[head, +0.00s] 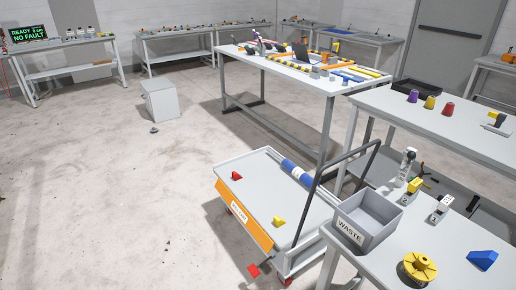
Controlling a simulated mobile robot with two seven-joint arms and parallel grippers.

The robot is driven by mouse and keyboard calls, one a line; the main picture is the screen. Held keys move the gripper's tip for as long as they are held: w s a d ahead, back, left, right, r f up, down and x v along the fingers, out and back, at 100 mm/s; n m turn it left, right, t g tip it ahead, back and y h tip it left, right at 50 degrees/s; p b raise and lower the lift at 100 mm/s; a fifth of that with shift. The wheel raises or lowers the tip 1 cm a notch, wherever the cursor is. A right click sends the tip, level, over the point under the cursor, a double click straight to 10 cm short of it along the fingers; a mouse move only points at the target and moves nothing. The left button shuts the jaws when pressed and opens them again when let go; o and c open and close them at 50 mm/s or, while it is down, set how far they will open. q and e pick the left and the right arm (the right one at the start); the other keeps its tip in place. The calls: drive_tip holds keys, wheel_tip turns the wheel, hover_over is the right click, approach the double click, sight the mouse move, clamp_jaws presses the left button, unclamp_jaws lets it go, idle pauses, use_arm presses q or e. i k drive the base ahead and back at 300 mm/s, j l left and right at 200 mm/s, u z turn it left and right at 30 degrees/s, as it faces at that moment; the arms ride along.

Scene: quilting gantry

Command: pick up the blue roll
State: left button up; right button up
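The blue roll (297,171) lies on the far right side of a low grey cart (248,178) with an orange front panel. It has blue sections with a paler band between them. The dark push handle of the cart passes close to the roll's near end and partly covers it. Neither of my grippers shows in the head view.
A grey WASTE bin (375,232), yellow spool (420,266) and blue wedge (482,259) are on the near right table. A long workbench (290,75) stands behind the cart. Floor left of the cart is open.

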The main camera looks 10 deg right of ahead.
sight(301, 175)
drive_tip(key=i+j+u, duration=0.5)
drive_tip(key=i+u, duration=0.15)
drive_tip(key=i, duration=0.3)
drive_tip(key=i+z, duration=0.2)
drive_tip(key=i, duration=0.2)
drive_tip(key=i+j+z, duration=0.15)
drive_tip(key=i, duration=0.3)
drive_tip(key=i+j+z, duration=0.2)
drive_tip(key=i, duration=0.2)
drive_tip(key=i+z, duration=0.2)
drive_tip(key=z, duration=0.25)
drive_tip(key=i+j+z, duration=0.1)
drive_tip(key=z, duration=0.35)
drive_tip(key=i+j+z, duration=0.15)
drive_tip(key=z, duration=0.3)
drive_tip(key=i+j+z, duration=0.1)
drive_tip(key=z, duration=0.35)
drive_tip(key=i+j+z, duration=0.1)
drive_tip(key=z, duration=0.4)
drive_tip(key=i+j+z, duration=0.15)
drive_tip(key=z, duration=0.3)
